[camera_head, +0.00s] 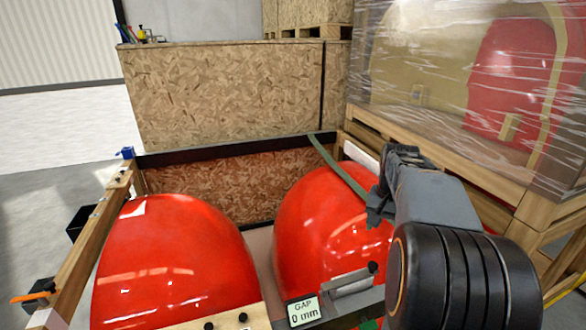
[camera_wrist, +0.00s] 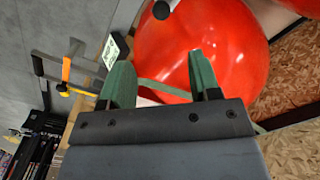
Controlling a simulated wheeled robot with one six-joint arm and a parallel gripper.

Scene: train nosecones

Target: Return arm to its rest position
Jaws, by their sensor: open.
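My gripper (camera_wrist: 162,82) shows in the wrist view with its two green fingers spread apart and nothing held between them. A red nosecone lies beyond the fingers, and a green strap runs behind them. In the head view my arm reaches in from the lower right, over the right red nosecone (camera_head: 322,225); the fingertips are hidden there. The left red nosecone (camera_head: 172,262) sits beside it in the same wooden crate. A small sign reading "GAP 0 mm" (camera_head: 303,311) stands at the front between the nosecones.
A wooden side rail (camera_head: 88,246) with clamps runs along the left. A chipboard crate (camera_head: 225,95) stands behind. A film-wrapped crate (camera_head: 470,90) with more nosecone shapes is close on the right, near my arm.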

